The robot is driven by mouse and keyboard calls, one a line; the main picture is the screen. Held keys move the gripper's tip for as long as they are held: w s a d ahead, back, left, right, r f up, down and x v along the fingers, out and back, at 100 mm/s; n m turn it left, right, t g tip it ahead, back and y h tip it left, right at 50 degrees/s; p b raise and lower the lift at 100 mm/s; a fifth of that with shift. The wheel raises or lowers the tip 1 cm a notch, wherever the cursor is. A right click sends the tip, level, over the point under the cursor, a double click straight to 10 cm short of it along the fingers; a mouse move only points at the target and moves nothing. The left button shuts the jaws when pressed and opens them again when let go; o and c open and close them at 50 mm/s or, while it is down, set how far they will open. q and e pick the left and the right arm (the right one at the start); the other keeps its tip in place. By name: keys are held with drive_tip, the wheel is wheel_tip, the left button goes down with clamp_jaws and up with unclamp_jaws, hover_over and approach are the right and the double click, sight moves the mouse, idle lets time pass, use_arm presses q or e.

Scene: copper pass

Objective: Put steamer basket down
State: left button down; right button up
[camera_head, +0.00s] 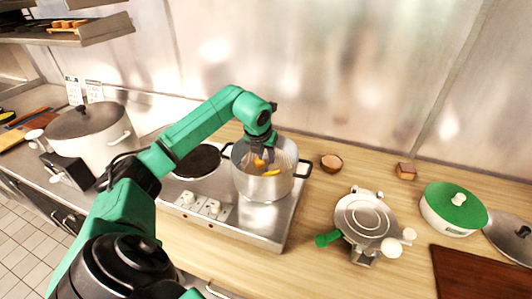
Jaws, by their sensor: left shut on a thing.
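The steamer basket (285,150) is a grey, see-through-looking basket at the mouth of a steel pot (264,187) in the head view. Its rim shows slightly above the pot's rim, and yellow-orange pieces (271,172) lie inside it. My left gripper (261,150) reaches down from above and is shut on the basket; its fingertips are hard to make out. I cannot tell whether the basket rests on the pot or hangs just above its bottom. My right gripper is not in view.
The pot stands on a steel two-plate cooker (252,226), with a bare black plate (198,161) to its left. A large lidded pot (94,138) stands further left. Right are a small bowl (331,162), a waffle-iron-like device (364,220) and a green-lidded pot (453,208). Some wooden counter (310,215) is bare.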

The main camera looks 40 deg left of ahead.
use_arm(q)
drive_tip(key=shift+a, duration=0.15)
drive_tip(key=shift+f+b, duration=0.3)
drive_tip(key=shift+b, duration=0.05)
drive_tip(key=c, duration=0.6)
unclamp_jaws()
drive_tip(key=shift+r, duration=0.1)
drive_tip(key=shift+r+p, duration=0.25)
drive_tip(key=shift+p, duration=0.1)
drive_tip(key=shift+s+r, duration=0.1)
drive_tip(key=shift+r, duration=0.2)
drive_tip(key=b+v, duration=0.2)
drive_tip(key=v, duration=0.9)
drive_tip(key=shift+s+r, duration=0.15)
